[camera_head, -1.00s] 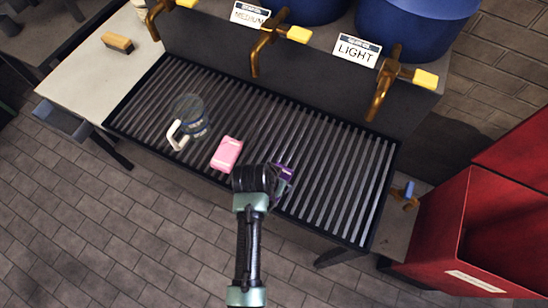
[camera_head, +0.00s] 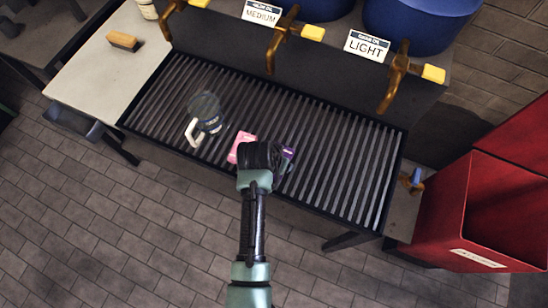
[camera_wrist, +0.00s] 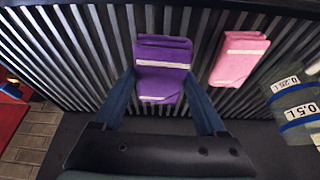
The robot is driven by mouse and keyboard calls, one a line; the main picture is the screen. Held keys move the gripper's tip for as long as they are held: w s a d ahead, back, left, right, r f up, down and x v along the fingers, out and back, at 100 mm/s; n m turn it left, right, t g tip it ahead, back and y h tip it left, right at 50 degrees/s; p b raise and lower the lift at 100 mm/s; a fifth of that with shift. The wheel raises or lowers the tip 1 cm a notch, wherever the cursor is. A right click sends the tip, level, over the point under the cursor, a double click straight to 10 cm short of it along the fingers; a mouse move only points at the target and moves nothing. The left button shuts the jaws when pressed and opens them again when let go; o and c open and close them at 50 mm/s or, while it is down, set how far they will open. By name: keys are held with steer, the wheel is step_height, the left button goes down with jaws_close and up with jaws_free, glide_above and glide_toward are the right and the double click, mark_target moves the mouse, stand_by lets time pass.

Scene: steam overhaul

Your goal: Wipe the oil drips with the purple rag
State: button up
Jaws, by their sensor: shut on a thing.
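My gripper (camera_wrist: 162,76) is shut on the purple rag (camera_wrist: 163,58), which sits between the two fingers over the slatted grate (camera_wrist: 95,45) in the wrist view. I cannot tell whether the rag touches the slats. In the head view only part of the purple rag (camera_head: 289,153) shows, beside my wrist, which hides the fingers. I cannot make out any oil drips on the dark grate (camera_head: 345,165).
A pink rag (camera_head: 239,148) lies on the grate just left of my wrist. A clear jug (camera_head: 206,108) with a white handle stands farther left. Brass taps (camera_head: 284,38) overhang the back edge. A red bin (camera_head: 440,225) stands at right. The grate's right half is clear.

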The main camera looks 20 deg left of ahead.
steer(key=shift+r+p, duration=1.25)
steer(key=shift+r, duration=0.45)
